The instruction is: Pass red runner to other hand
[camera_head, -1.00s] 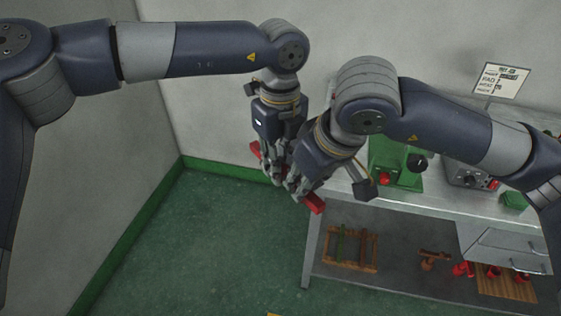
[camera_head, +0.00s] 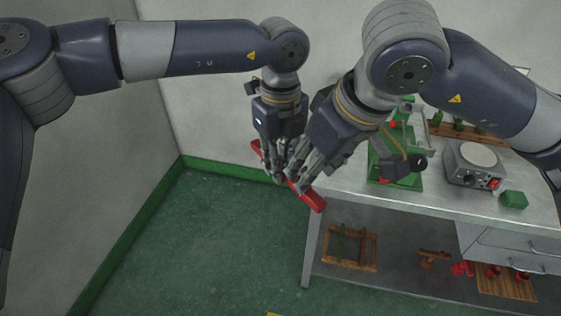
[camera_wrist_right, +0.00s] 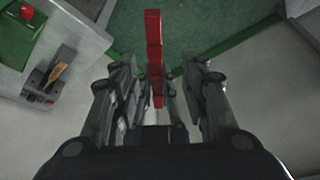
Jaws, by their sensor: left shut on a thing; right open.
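The red runner (camera_head: 314,199) is a long red bar held in the air left of the workbench. My left gripper (camera_head: 276,178) is shut on it near its left part. My right gripper (camera_head: 300,184) is close beside the left one, over the runner's right part, with its fingers open. In the right wrist view the runner (camera_wrist_right: 153,45) runs upward from between the open fingers of my right gripper (camera_wrist_right: 158,95). Parts of the runner are hidden behind the fingers, and I cannot tell whether the right fingers touch it.
The workbench (camera_head: 335,193) bears a green press (camera_head: 392,165), a grey device with a round plate (camera_head: 474,167) and a small green block (camera_head: 514,199). Its lower shelf holds a wooden rack (camera_head: 349,248) and red parts (camera_head: 463,269). Green floor (camera_head: 215,240) is free at left.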

